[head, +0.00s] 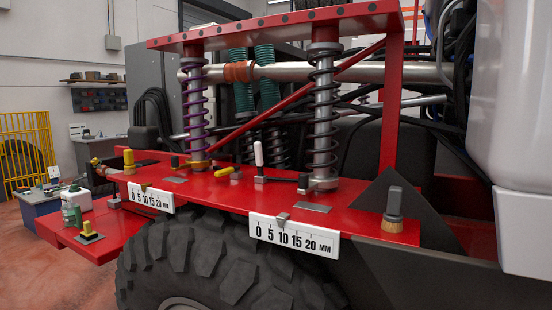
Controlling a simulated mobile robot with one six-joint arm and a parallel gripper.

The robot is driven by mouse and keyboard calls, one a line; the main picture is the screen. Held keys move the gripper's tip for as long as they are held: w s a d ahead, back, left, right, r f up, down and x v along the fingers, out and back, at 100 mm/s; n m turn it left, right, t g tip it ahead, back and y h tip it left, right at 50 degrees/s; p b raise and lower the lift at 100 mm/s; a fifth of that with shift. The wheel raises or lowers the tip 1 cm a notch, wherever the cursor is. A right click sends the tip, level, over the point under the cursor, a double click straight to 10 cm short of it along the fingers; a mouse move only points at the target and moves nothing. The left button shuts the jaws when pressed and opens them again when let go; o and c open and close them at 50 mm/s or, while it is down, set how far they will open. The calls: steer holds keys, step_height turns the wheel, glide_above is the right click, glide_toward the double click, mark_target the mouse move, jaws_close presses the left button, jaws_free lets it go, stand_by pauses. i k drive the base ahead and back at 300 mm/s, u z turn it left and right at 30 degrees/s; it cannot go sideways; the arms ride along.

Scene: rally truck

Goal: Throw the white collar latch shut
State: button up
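The white collar latch (258,155) has a white handle standing upright on a small dark base on the red deck. A dark bar (283,180) runs from its base towards the foot of the grey shock with the black coil spring (324,110). Whether the bar touches the collar at that foot is too small to tell. A second latch with a yellow handle (224,172) lies low on the deck, near the foot of the shock with the purple spring (194,100). My gripper does not show in the head view.
The red deck (240,193) carries two white millimetre scales (292,236) on its front edge. A grey knob on a brush-like base (393,205) stands at the right. A red diagonal brace and upright post (391,105) frame the shocks. Bottles (75,200) stand at the left.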

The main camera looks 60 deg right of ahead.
mark_target(258, 145)
steer(key=z, duration=0.8)
steer(key=i, duration=1)
steer(key=u, duration=0.1)
